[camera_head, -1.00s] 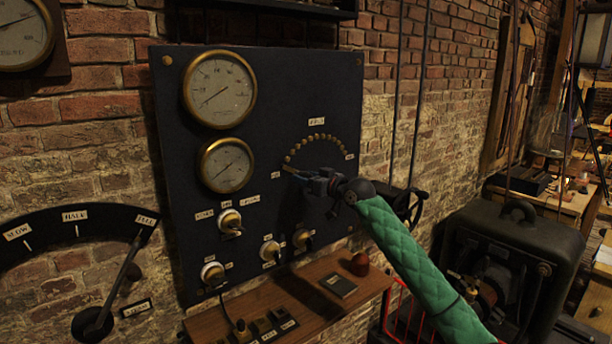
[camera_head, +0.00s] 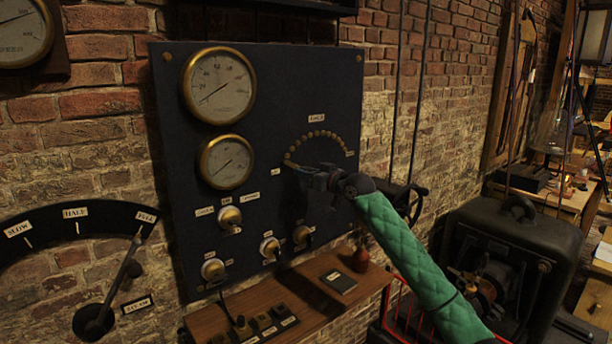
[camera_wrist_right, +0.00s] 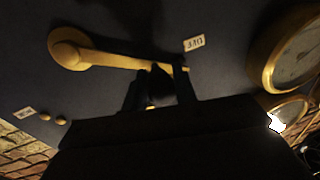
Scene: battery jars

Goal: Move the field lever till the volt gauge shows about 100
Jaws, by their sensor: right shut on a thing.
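The field lever (camera_wrist_right: 115,60) is a brass arm with a round pivot, seen in the right wrist view. My right gripper (camera_wrist_right: 160,85) is shut on its outer end, near a small label. In the head view my right gripper (camera_head: 304,172) is at the left end of the arc of brass studs (camera_head: 318,136) and hides most of the lever. The large upper gauge (camera_head: 219,86) has its needle pointing to the lower left, low on the scale. The smaller lower gauge (camera_head: 226,162) also reads low. I cannot read which is the volt gauge. My left gripper is not in view.
Several brass-based switches (camera_head: 229,218) sit low on the dark panel (camera_head: 290,80). A speed lever (camera_head: 120,285) at left points to FULL. A dark machine (camera_head: 510,250) stands at right.

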